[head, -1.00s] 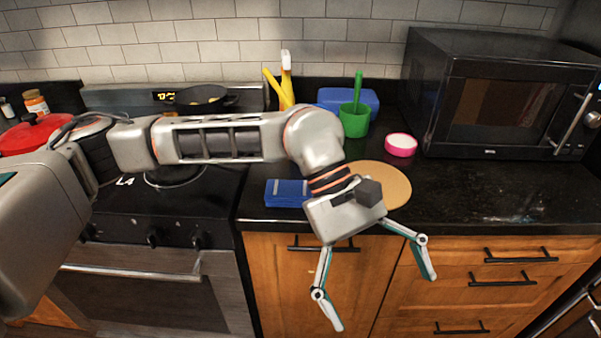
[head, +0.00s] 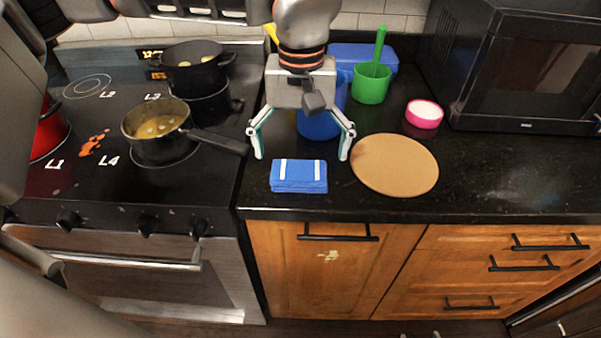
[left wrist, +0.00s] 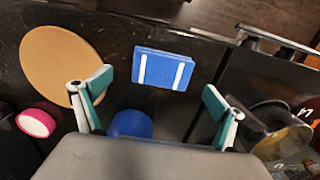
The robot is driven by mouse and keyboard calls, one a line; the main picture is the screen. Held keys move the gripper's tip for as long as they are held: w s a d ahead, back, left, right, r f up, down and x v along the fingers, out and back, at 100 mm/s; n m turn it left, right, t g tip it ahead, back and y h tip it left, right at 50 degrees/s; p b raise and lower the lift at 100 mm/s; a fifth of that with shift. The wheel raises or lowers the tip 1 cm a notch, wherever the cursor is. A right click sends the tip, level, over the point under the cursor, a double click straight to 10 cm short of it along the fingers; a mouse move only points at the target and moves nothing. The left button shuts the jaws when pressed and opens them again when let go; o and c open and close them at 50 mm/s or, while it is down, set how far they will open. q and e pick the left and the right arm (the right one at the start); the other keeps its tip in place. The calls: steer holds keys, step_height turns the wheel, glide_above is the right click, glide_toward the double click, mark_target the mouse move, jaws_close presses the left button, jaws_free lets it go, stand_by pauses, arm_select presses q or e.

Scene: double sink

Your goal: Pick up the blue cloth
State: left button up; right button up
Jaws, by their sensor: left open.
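The blue cloth (head: 299,177), folded with two white stripes, lies flat on the black counter near its front edge. It also shows in the left wrist view (left wrist: 162,69), beyond and between the fingertips. My left gripper (head: 302,157) is open and empty, its fingers spread to either side above and just behind the cloth. In the left wrist view the left gripper's fingers (left wrist: 158,92) are wide apart and not touching the cloth. My right gripper is not in view.
A round board (head: 394,164) lies right of the cloth. A blue container (head: 320,124) stands behind it, partly hidden by my gripper. A pot (head: 157,131) on the stove points its handle toward the counter. A green cup (head: 371,84) and pink bowl (head: 424,114) stand farther back.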

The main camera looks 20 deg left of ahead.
mark_target(300, 170)
arm_select(q)
step_height(300, 170, down, 4)
steer(key=shift+a+r, duration=0.1)
steer(key=shift+r, duration=0.05)
steer(key=shift+w+f, duration=0.1)
steer(key=shift+f, duration=0.4)
steer(key=shift+c, duration=0.4)
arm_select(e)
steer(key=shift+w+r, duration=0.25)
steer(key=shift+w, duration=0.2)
arm_select(q)
steer(key=c, duration=1.1)
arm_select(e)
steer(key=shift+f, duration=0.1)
arm_select(q)
steer(key=shift+r, duration=0.1)
steer(key=shift+r, duration=0.45)
steer(key=shift+r+p, duration=1.05)
steer(key=shift+r, duration=8.5)
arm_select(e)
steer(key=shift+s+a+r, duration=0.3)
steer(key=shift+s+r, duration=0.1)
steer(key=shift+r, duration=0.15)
